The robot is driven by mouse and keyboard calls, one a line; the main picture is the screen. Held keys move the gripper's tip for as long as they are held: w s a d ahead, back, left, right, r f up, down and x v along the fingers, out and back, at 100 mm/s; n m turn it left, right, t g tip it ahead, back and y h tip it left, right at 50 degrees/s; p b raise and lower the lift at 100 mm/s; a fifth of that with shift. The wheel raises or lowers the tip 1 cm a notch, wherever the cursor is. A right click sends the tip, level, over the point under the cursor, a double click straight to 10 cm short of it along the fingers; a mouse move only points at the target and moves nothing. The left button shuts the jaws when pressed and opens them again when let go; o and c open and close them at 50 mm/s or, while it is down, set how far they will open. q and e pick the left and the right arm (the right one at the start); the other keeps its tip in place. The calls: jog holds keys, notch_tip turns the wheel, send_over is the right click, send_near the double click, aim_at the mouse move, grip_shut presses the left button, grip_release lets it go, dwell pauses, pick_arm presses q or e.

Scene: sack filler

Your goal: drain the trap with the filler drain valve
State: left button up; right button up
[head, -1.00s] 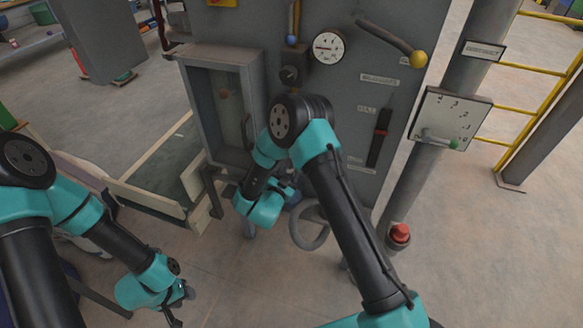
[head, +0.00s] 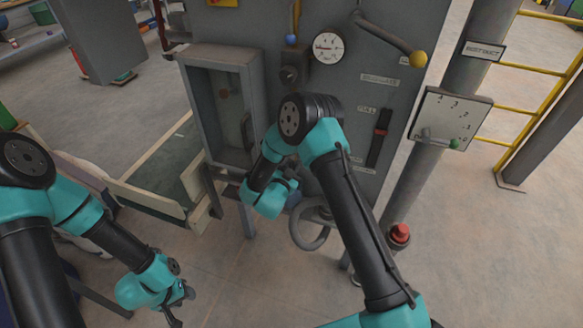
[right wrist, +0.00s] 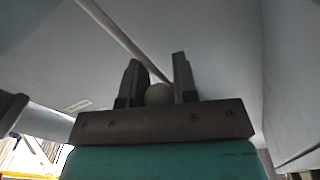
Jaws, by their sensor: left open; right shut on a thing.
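My right gripper (head: 291,187) is low at the front of the grey filler cabinet (head: 345,90), partly hidden by its own wrist. In the right wrist view its two fingers (right wrist: 158,85) are shut on a round knob (right wrist: 158,95), with a thin rod (right wrist: 112,30) running up behind it. A blue ball (head: 294,199) shows beside this gripper in the head view. I cannot tell by a label whether the held knob is the drain valve's handle. My left gripper (head: 178,308) is open and empty at the lower left, above the floor.
The cabinet bears a round gauge (head: 328,47), a lever with a yellow knob (head: 418,58) and a red-and-black slider (head: 381,130). An open-fronted box (head: 218,60) is at its left. A grey hose loop (head: 325,240) hangs below. A red button (head: 400,233) stands at right.

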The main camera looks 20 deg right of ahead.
grip_shut()
jog(key=shift+w+a+r+m, duration=0.1)
jog(key=shift+w+a+m, duration=0.15)
jog(key=shift+m, duration=0.5)
jog(key=shift+w+a+r+m, duration=0.15)
jog(key=shift+a+m, duration=0.15)
jog(key=shift+m, duration=0.4)
jog(key=shift+w+a+m, duration=0.2)
jog(key=shift+a+m, duration=0.1)
jog(key=shift+m, duration=0.45)
jog(key=o, duration=0.7)
grip_release()
jog(key=shift+a, duration=0.1)
jog(key=v, duration=1.7)
jog(key=shift+s+r, duration=0.2)
jog(key=shift+r, duration=0.05)
